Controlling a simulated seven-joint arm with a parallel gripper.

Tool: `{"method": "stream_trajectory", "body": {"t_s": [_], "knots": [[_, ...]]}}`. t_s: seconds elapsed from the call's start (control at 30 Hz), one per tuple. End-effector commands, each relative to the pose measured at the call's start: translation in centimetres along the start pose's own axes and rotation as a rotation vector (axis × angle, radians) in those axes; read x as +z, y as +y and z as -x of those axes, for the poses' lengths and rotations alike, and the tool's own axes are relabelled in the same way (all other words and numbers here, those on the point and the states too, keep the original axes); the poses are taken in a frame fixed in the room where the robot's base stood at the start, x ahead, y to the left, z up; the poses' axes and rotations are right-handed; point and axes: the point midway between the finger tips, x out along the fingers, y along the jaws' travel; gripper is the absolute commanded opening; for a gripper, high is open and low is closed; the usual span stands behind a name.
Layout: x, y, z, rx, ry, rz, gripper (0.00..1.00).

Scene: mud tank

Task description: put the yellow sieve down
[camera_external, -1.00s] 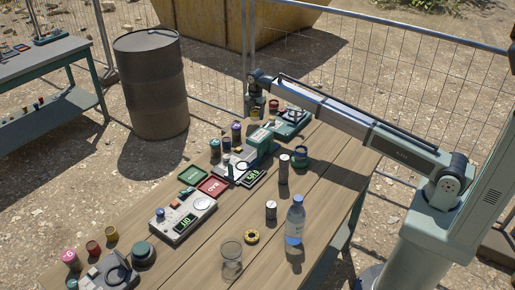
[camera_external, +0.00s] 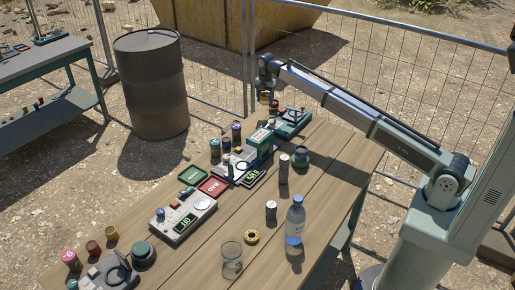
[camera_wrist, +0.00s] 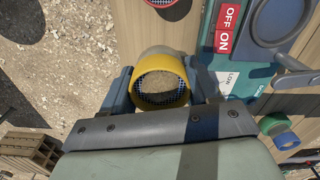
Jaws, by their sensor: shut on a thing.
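The yellow sieve (camera_wrist: 160,96) is a short yellow ring with a blue mesh, seen from above in the wrist view. My gripper (camera_wrist: 163,88) is shut on it, one grey-blue finger on each side. In the external view my gripper (camera_external: 267,86) is at the table's far end, behind the green device, and the sieve is small and hard to make out there. In the wrist view the sieve appears over the table edge, with gravel to its left. What lies directly below it is hidden.
A green device (camera_external: 291,122) with a round grey plate and an OFF/ON label (camera_wrist: 228,27) stands right of the sieve. A green and blue jar (camera_external: 301,158) stands nearer. The bottle (camera_external: 295,222) is upright nearer the front.

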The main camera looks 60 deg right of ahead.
Motion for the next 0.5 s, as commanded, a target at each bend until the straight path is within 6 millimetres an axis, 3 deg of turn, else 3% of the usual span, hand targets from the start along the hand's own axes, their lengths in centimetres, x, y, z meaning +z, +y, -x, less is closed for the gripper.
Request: {"method": "stream_trajectory", "body": {"t_s": [0.2, 0.5], "knots": [[-0.1, -0.1, -3.6, -0.002, 0.001, 0.0, 0.29], [-0.1, 0.0, -6.2, -0.001, 0.0, 0.0, 0.29]]}}
